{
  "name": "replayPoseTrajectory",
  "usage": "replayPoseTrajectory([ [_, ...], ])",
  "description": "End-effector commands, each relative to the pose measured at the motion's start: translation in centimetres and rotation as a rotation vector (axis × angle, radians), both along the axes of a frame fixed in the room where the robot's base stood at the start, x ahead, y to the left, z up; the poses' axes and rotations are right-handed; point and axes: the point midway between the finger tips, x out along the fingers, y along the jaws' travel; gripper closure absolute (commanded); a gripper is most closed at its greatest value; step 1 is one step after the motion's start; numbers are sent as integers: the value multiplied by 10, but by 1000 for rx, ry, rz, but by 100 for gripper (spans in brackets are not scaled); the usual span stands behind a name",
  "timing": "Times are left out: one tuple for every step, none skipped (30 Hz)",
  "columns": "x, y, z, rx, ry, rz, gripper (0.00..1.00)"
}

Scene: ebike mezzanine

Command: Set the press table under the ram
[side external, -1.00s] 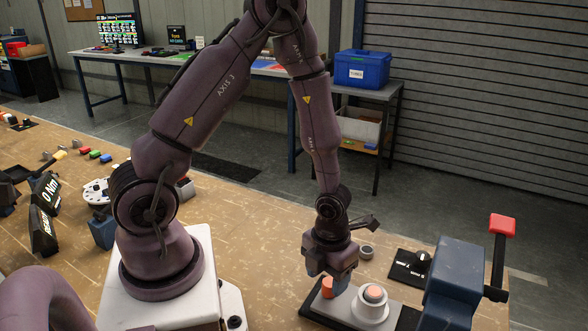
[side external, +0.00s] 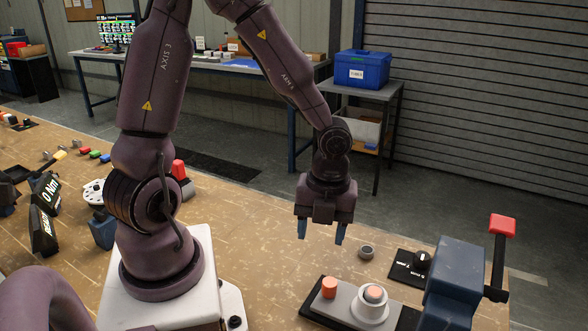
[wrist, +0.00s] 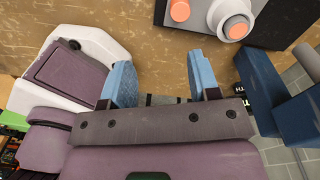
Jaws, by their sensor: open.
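The press table looks to be the grey sliding plate (side external: 342,303) on a dark base, left of the blue press body (side external: 456,285). An orange peg (side external: 329,287) stands upright at its left end. A white round holder (side external: 370,308) with an orange top sits further right, outside the press body. The ram itself cannot be made out. My gripper (side external: 321,230) is open and empty, above and behind the peg, touching nothing. In the wrist view, the plate (wrist: 204,18) and peg (wrist: 180,10) are at the top edge, beyond my open fingers (wrist: 162,75).
The press's red-handled lever (side external: 502,225) stands up at the right. A black pad with a knob (side external: 408,268) and a small grey ring (side external: 366,252) lie behind the press table. The wooden bench (side external: 260,240) is clear left of the plate. Several small parts lie far left.

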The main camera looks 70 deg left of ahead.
Motion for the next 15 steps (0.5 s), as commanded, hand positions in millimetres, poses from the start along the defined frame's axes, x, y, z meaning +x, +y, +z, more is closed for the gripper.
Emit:
replayPoseTrajectory([
  [-3,3,1,11,6,82,44],
  [-4,5,2,18,11,132,44],
  [-6,6,4,33,11,197,44],
  [-7,8,6,43,10,248,44],
  [-8,10,7,51,10,298,44],
  [-9,12,9,64,8,365,44],
  [-11,13,11,73,8,415,44],
  [-12,15,12,82,7,467,44],
  [-13,16,15,95,1,533,44],
  [-14,18,18,104,-5,584,44],
  [-15,19,20,113,-11,633,44],
  [-16,20,23,125,-19,700,44],
  [-18,21,26,133,-24,751,44],
  [-19,22,28,141,-30,801,44],
  [-20,24,32,150,-41,868,44],
])
